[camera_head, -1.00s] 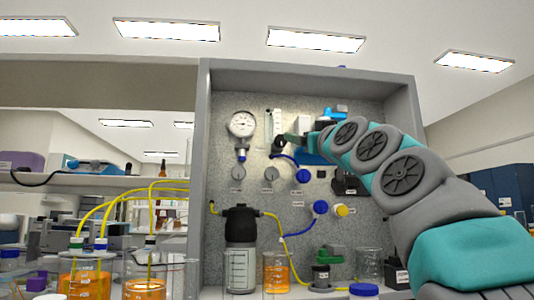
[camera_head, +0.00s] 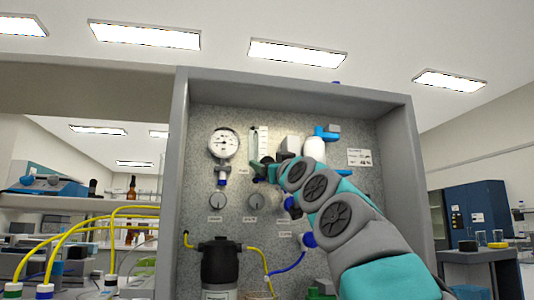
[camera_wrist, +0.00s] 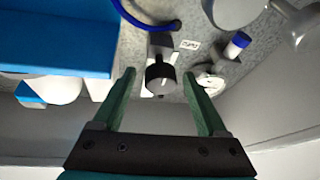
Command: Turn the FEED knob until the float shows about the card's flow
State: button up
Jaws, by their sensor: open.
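A black cylindrical knob on a grey body (camera_wrist: 160,76) lies between my fingers in the wrist view, with gaps on both sides. Its label (camera_wrist: 190,45) is too small to read, so I cannot confirm that it says FEED. My gripper (camera_wrist: 159,74) is open, its two green fingers pointing at the panel. In the head view my gripper (camera_head: 263,170) is just below the clear flow tube (camera_head: 260,139) and hides most of that knob. The float and its level cannot be made out. A white card (camera_head: 360,157) hangs at the panel's right; its text is unreadable.
A round dial gauge (camera_head: 223,143) is left of the flow tube. Two grey knobs (camera_head: 217,201) (camera_head: 256,201) sit lower on the panel. A blue hose (camera_wrist: 146,22) curves close to the black knob. A large blue block (camera_wrist: 55,40) is at left in the wrist view.

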jog(key=shift+w+a+r, duration=0.2)
jog(key=shift+w+a, duration=0.05)
jog(key=shift+w, duration=0.35)
jog(key=shift+c, duration=0.3)
grip_shut()
